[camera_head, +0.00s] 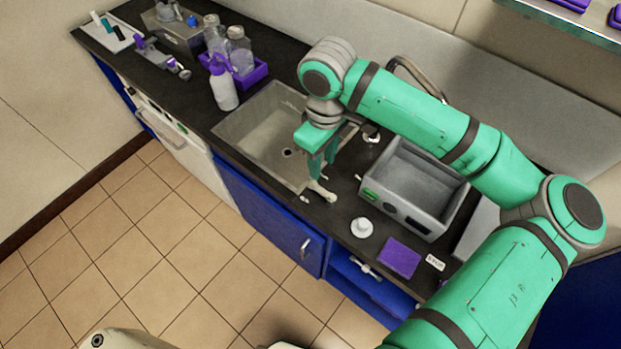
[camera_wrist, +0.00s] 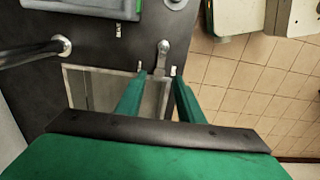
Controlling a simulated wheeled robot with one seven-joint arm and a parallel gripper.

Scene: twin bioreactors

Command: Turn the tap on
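The sink (camera_head: 262,132) is a pale basin in the black counter, and its rim also shows in the wrist view (camera_wrist: 80,78). The tap's curved metal spout (camera_head: 412,72) is partly hidden behind my arm; a metal pipe, likely the tap, shows at left in the wrist view (camera_wrist: 35,53). A small pale lever-like piece with a rounded end (camera_head: 321,191) is by the sink corner; it also shows in the wrist view (camera_wrist: 162,56). I cannot tell whether it is the tap's handle. My gripper (camera_head: 318,176) points down, close to this piece, its fingers (camera_wrist: 158,78) apart and empty.
A grey tub (camera_head: 418,178) stands right of the sink. A white round item (camera_head: 361,228) and a purple pad (camera_head: 399,258) lie nearer the front edge. Bottles (camera_head: 223,85) and a purple rack (camera_head: 252,77) stand left of the sink. The tiled floor (camera_head: 150,240) is clear.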

